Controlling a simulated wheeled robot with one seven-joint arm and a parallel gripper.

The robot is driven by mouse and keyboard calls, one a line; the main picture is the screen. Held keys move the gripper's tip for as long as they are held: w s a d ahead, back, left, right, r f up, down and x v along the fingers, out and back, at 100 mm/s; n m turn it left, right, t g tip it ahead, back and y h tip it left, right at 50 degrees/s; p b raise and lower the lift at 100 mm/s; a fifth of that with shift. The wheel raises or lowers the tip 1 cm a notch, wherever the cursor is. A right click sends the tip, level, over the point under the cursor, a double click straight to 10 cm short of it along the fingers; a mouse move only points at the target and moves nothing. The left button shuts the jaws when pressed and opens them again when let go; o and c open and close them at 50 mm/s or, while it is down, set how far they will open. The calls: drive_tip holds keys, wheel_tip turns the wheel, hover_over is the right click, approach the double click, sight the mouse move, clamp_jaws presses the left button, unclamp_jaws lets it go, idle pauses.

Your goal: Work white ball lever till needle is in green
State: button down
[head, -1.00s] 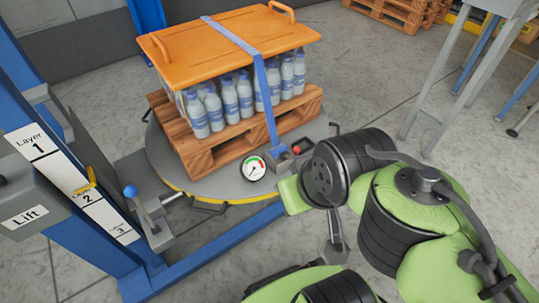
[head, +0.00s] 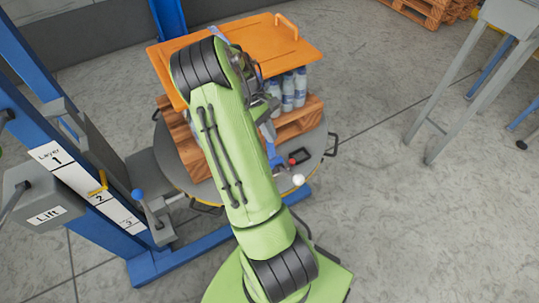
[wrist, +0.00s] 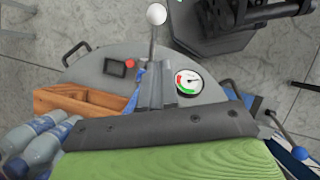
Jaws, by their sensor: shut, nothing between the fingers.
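The white ball (head: 298,180) tops a lever on the round turntable (head: 330,146), just right of my arm in the head view. In the wrist view the ball (wrist: 156,14) stands at the top centre, its grey rod running down toward my gripper (wrist: 155,72). My gripper is shut and empty; it overlaps the rod's lower end in this view, and I cannot tell whether they touch. The round gauge (wrist: 190,82) lies right of the rod, with red and green on its left side. Its needle seems to point right, but is small. My arm hides the gauge in the head view.
A pallet (head: 300,125) with bottles (head: 288,90) under an orange lid (head: 275,42) stands on the turntable. A red button (wrist: 130,64) and dark box (wrist: 115,68) sit near the lever. A blue-ball lever (head: 138,194) and lift post are left.

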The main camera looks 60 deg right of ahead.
drive_tip(key=shift+s+f, duration=0.1)
drive_tip(key=b, duration=0.3)
approach(294, 176)
wheel_tip(294, 176, down, 4)
drive_tip(key=shift+s+f+b, duration=0.3)
drive_tip(key=shift+s+f, duration=0.1)
drive_tip(key=shift+s, duration=0.15)
drive_tip(key=shift+s+f+b, duration=0.25)
drive_tip(key=shift+s+f, duration=0.1)
drive_tip(key=shift+s, duration=0.2)
drive_tip(key=shift+s+f, duration=0.2)
drive_tip(key=shift+s, duration=0.15)
drive_tip(key=shift+w, duration=0.1)
